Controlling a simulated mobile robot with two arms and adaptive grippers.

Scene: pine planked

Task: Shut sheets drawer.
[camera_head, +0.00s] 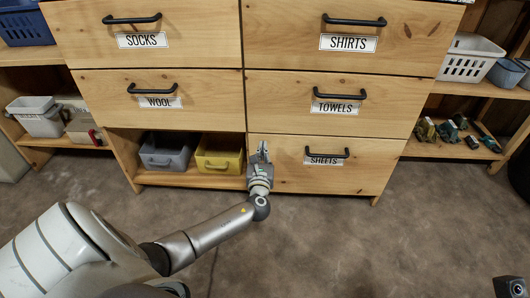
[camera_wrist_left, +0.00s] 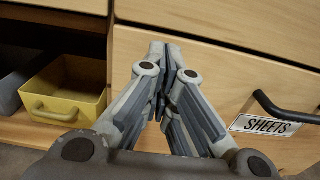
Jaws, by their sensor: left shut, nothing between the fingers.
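The sheets drawer (camera_head: 360,178) is the bottom right drawer of a pine chest. Its front looks close to flush with the drawers above; I cannot tell if a small gap remains. Its black handle (camera_head: 327,155) and SHEETS label (camera_head: 322,161) show in the head view. The label also shows at the right of the left wrist view (camera_wrist_left: 270,125). My left gripper (camera_head: 262,150) is shut and empty, at the left edge of the drawer front, left of the handle. I cannot tell whether its fingertips touch the wood. My right gripper is not in view.
Left of the drawer is an open cubby with a grey bin (camera_head: 166,156) and a yellow bin (camera_head: 219,155). The towels drawer (camera_head: 340,104) is above. Side shelves hold baskets, a white one (camera_head: 470,60) at right. The floor (camera_head: 340,245) in front is clear.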

